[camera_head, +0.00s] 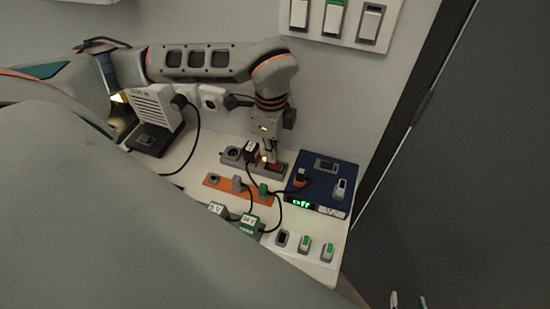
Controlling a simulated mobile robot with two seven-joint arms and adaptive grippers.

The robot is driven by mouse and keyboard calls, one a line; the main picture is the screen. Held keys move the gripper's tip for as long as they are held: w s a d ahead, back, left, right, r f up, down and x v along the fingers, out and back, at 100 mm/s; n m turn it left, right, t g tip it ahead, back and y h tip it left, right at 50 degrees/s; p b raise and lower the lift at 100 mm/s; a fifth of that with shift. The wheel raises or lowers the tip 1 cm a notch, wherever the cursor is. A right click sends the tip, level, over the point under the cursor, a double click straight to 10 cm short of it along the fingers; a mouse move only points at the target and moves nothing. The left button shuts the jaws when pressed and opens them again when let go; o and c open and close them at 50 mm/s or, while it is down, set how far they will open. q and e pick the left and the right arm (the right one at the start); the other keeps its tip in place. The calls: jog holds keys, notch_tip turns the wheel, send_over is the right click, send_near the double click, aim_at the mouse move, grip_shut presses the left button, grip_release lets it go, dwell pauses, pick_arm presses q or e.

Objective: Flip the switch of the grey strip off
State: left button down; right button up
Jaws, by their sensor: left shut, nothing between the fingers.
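The grey strip (235,156) lies on the white table near the wall. It has a round socket at its left, a plug with a white label (251,148) in its middle and a red switch (277,167) at its right end. My left gripper (268,158) points down from above, with its closed fingers at the strip beside the red switch. I cannot tell whether the fingertips touch the switch. The fingers hide part of the strip, and the switch's position is too small to read. My right gripper cannot be made out.
A blue box (318,180) with a green display reading "off" stands right of the strip. An orange strip (222,184) with plugs and cables lies in front. Several small switches (304,244) line the front right. Wall switches (337,20) hang above. My large arm link covers the lower left.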

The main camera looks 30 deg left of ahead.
pick_arm(q)
jog(key=shift+f+b, duration=0.75)
jog(key=shift+f, duration=0.35)
dwell(0.6)
jog(key=shift+r, duration=0.15)
jog(key=shift+r+p, duration=1.3)
jog(key=shift+r, duration=0.5)
jog(key=shift+r+p, duration=0.95)
jog(key=shift+r, duration=0.65)
